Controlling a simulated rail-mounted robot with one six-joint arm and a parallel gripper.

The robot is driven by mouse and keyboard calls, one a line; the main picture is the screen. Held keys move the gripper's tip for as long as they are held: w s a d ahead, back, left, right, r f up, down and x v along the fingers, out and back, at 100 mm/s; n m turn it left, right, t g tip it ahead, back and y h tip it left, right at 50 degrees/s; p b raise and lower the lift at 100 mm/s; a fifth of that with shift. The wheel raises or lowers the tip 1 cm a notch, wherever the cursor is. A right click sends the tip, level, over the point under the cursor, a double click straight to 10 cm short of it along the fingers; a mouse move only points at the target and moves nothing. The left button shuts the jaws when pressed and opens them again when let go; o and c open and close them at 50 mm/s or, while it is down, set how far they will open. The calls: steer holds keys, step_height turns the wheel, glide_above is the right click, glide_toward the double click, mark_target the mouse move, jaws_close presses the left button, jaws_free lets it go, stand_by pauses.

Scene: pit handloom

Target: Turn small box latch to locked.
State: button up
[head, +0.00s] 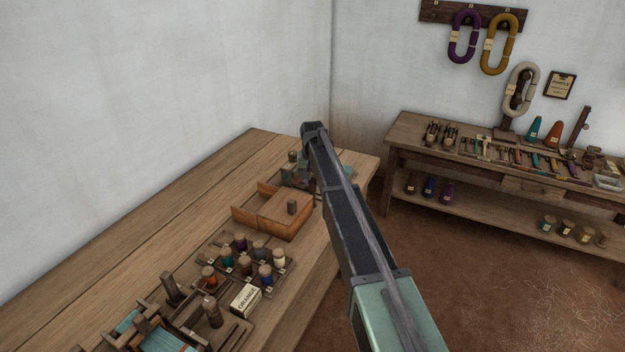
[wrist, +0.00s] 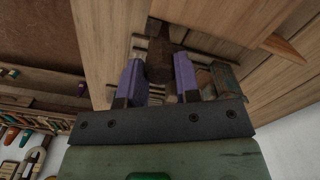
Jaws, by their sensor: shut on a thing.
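My gripper (wrist: 158,66) shows in the wrist view as two purple fingers, shut on a dark brown piece (wrist: 160,52) between them. I cannot tell for sure whether this piece is the small box latch, or which way it is turned. A greenish block (wrist: 225,82) lies just right of the fingers. In the head view my gripper (head: 303,180) is down at the far end of the wooden table, largely hidden behind my own arm. An orange-brown wooden box (head: 285,222) with a small dark knob stands in front of it, apart from the fingers.
The wooden table (head: 190,210) has free room along its left side. A tray of corked bottles (head: 245,262) and a cream "ORANGE" box (head: 245,300) stand nearer. A second bench (head: 430,150) with tools is on the right. A white wall (head: 150,90) is behind.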

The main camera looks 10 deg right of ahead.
steer(key=n, duration=1.2)
steer(key=shift+n, duration=1.9)
steer(key=o, duration=0.9)
